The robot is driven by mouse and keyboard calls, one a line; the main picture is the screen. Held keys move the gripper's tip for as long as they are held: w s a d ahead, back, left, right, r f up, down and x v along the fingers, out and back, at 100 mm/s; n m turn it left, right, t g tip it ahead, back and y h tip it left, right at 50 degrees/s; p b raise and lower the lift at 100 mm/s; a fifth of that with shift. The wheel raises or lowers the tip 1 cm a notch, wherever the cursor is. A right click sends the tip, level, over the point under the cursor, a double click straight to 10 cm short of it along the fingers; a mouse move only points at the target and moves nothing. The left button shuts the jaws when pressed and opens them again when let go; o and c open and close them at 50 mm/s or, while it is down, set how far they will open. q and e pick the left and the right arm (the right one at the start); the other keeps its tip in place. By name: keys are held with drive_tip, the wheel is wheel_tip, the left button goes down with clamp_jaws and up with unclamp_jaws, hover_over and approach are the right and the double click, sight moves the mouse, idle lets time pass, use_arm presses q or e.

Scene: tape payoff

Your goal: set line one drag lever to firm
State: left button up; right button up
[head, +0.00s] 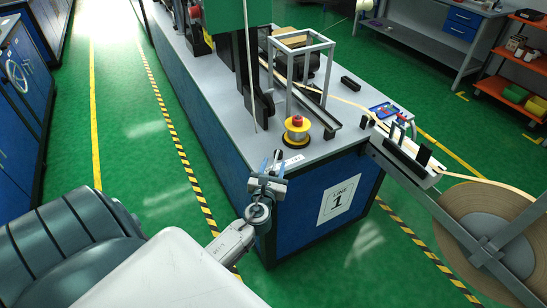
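The line one bench (230,110) runs away from me and carries a "LINE 1" sign (339,199) on its near end. A large tan tape reel (465,215) hangs on a grey frame (425,200) to the right of the bench. Tape runs from it through a small guide with black plates (402,146). I cannot make out the drag lever for certain. My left gripper (271,162) is by the bench's near left corner, its two fingers apart with nothing seen between them. It is well left of the reel. My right gripper is not in view.
A blue tray (385,111) lies at the bench's right edge. Green floor (135,130) is clear on the left; an orange shelf (510,88) stands far right.

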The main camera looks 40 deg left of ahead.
use_arm(q)
drive_tip(key=b+v, duration=0.2)
drive_tip(key=v, duration=0.9)
drive_tip(key=shift+b, duration=0.3)
